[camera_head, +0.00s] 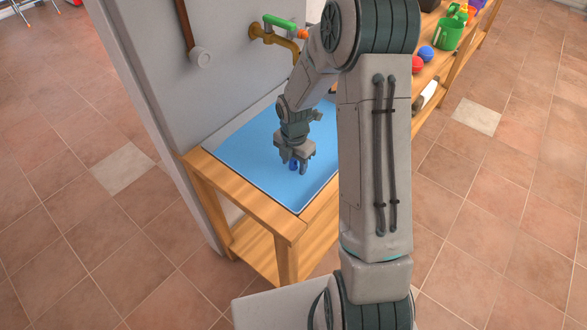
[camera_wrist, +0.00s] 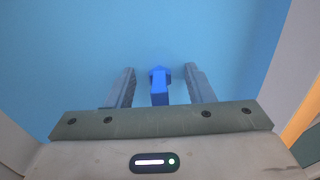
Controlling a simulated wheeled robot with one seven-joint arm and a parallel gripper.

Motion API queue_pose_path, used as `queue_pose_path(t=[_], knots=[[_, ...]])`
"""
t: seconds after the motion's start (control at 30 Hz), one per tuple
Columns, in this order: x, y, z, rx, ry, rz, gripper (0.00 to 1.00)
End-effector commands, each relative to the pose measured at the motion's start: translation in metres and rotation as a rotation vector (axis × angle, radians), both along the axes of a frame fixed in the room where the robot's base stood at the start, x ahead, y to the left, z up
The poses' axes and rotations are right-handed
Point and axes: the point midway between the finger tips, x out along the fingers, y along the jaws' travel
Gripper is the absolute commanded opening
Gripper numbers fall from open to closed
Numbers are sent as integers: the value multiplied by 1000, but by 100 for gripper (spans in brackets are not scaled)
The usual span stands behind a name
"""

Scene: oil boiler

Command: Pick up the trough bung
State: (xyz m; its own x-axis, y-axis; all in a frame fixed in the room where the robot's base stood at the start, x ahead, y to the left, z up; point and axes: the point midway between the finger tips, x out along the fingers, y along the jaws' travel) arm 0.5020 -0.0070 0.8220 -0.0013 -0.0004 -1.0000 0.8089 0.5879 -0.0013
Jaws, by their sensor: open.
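The trough bung, a small dark blue piece (camera_wrist: 160,84), stands on the light blue floor of the trough (camera_wrist: 150,30). In the head view the bung (camera_head: 293,165) shows just below my fingers, near the middle of the trough (camera_head: 240,150). My gripper (camera_wrist: 160,82) is open in the wrist view, with one finger on each side of the bung and a gap on both sides. In the head view my gripper (camera_head: 294,160) points down into the trough. The bung's lower part is partly hidden.
The trough sits in a wooden bench (camera_head: 245,205) against a grey wall (camera_head: 225,70). A brass tap with a green handle (camera_head: 280,24) is above it.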

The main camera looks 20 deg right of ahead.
Motion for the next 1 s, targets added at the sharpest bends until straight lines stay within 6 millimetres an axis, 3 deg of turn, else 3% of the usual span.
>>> queue_pose_path(t=[0.2, 0.37, 0.4, 0.77, 1.0], knots=[[0, 0, -1, 0, -1, 0, 48], [0, 0, 0, 0, -1, 0, 3], [0, 0, 0, 0, -1, 0, 0], [1, 0, 3, 0, -2, 0, 0], [2, -1, 29, 0, -7, -2, 0]])
